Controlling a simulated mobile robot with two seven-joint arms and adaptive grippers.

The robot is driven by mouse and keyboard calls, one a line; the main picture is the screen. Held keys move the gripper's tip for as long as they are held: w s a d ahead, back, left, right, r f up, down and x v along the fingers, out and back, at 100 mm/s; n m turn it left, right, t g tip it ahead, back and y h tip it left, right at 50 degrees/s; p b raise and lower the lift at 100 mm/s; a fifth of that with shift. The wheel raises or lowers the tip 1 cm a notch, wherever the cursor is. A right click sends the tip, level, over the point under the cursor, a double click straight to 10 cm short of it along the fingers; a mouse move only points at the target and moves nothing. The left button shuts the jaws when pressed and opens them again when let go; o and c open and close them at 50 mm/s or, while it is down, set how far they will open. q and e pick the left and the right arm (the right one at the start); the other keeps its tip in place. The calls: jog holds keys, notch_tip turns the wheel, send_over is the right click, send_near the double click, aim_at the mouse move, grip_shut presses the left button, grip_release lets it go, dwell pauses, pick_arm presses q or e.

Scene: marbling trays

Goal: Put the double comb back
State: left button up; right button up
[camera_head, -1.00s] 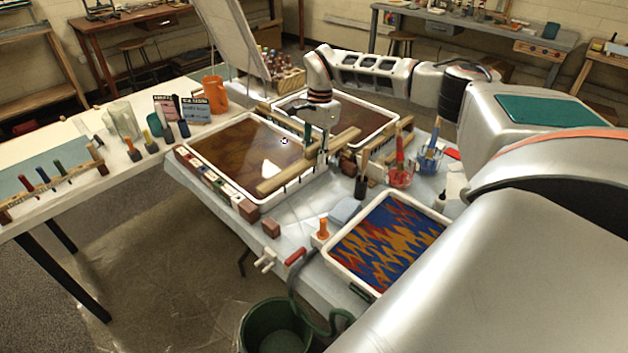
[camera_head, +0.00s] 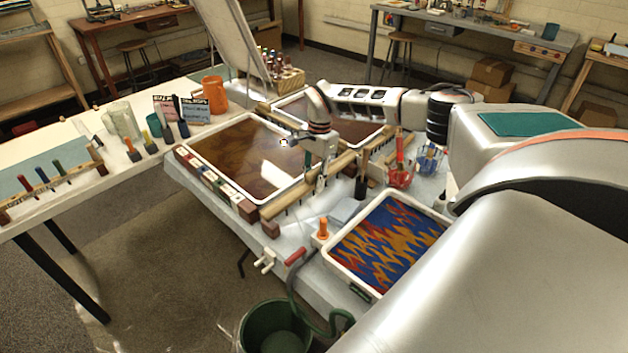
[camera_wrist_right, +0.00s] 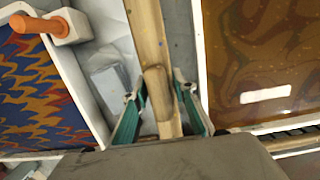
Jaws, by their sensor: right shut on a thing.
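The double comb (camera_head: 288,199) is a long, light wooden bar. My right gripper (camera_head: 322,186) is shut on its middle; in the right wrist view its green-padded fingers (camera_wrist_right: 160,112) stand on both sides of the wood (camera_wrist_right: 148,42). The comb lies along the right edge of the large brown marbling tray (camera_head: 190,160), over the strip between it and the blue-orange tray (camera_head: 345,273). Its near end is close to a dark red block (camera_head: 270,229); I cannot tell whether it touches a support. The left gripper is not in view.
Jars with tools, one red (camera_head: 400,176) and one blue (camera_head: 430,158), stand right of the comb. A grey-blue block (camera_head: 345,211) and an orange-handled tool (camera_head: 323,229) lie near it. A second brown tray (camera_head: 385,140) is behind. A green bucket (camera_head: 275,330) stands below.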

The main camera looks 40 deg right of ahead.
jog(key=shift+f, duration=0.4)
jog(key=shift+f, duration=0.2)
jog(key=o, duration=1)
jog(key=shift+o, duration=0.2)
jog(key=shift+r, duration=0.55)
jog(key=r, duration=0.4)
jog(key=d+r, duration=0.1)
jog(key=r, duration=0.7)
jog(key=shift+w+d, duration=0.1)
jog(key=shift+d, duration=0.15)
